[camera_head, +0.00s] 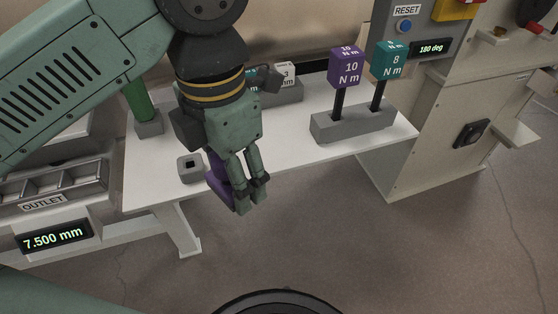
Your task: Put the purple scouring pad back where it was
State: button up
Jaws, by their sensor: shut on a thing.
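The purple scouring pad (217,187) shows at the left side of my gripper (251,197), near the front edge of the white table. My gripper points down and is shut on the pad. The fingers and gripper body hide much of the pad, so its full shape and any contact with the table cannot be told.
A small grey block with a square hole (190,169) sits just left of the pad. A grey stand (352,122) holds a purple 10 N m tool (345,67) and a teal 8 N m tool (389,60). A green cylinder (138,103) stands behind left. The table (290,138) is clear mid-right.

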jog(key=shift+s+d+f, duration=0.15)
jog(key=shift+s+f, duration=0.05)
jog(key=shift+f, duration=0.25)
jog(key=p, duration=0.1)
send_over(278, 147)
jog(key=shift+s+f, duration=0.1)
jog(key=shift+f, duration=2.65)
jog(key=o, duration=1.2)
jog(key=shift+r, duration=0.15)
notch_tip(278, 147, up, 12)
jog(key=p, duration=0.1)
jog(key=shift+r, duration=0.15)
